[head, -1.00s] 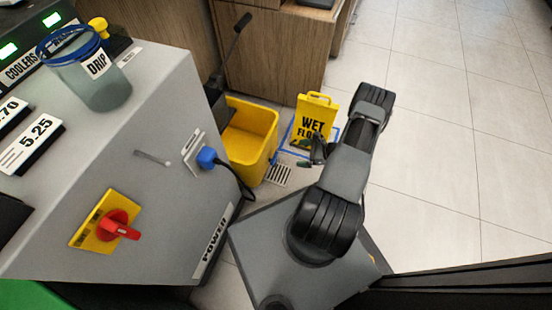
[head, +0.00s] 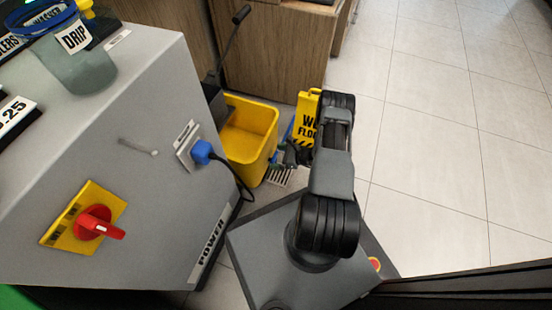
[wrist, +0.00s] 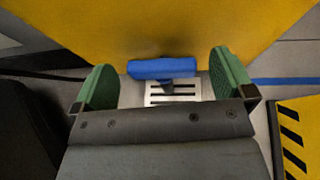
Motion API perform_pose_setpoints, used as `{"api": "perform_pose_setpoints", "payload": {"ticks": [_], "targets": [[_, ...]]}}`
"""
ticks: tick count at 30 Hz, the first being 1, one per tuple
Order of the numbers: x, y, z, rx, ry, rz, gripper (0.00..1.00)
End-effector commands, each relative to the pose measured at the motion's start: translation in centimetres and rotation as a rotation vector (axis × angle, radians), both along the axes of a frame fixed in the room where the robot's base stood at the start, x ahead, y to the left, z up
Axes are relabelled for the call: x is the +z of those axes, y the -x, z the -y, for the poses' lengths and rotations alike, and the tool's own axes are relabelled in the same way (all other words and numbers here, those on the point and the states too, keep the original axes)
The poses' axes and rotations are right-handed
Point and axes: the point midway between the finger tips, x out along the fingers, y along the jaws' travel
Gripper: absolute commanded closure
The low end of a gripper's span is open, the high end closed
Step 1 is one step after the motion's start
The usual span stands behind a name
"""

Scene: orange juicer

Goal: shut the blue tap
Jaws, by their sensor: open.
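In the wrist view the blue tap's handle (wrist: 163,68) is a short blue bar lying crosswise on a dark stem above a slotted floor drain. My gripper (wrist: 162,62) is open, with one green finger to each side of the bar and gaps between. The fingers do not appear to touch it. In the head view my gripper (head: 292,155) reaches down beside the yellow bucket, over the drain. There the tap is too small and too much covered to make out clearly.
The yellow bucket (head: 250,140) stands just beyond the tap, filling the top of the wrist view (wrist: 160,28). A yellow wet-floor sign (head: 306,118) is close on the right. The grey cabinet with a red switch (head: 97,222) and blue plug (head: 202,152) stands left. Open tiles lie right.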

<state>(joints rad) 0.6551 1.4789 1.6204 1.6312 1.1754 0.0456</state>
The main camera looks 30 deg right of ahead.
Motion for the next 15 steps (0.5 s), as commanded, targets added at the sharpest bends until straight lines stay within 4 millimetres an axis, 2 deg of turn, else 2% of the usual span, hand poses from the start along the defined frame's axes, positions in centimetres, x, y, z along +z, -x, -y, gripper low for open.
{"api": "perform_pose_setpoints", "payload": {"ticks": [6,15], "targets": [[-0.44,-0.67,-0.76,0.000,0.000,0.000,0.00],[-0.42,-0.71,-0.82,0.000,0.000,0.000,0.01]]}}
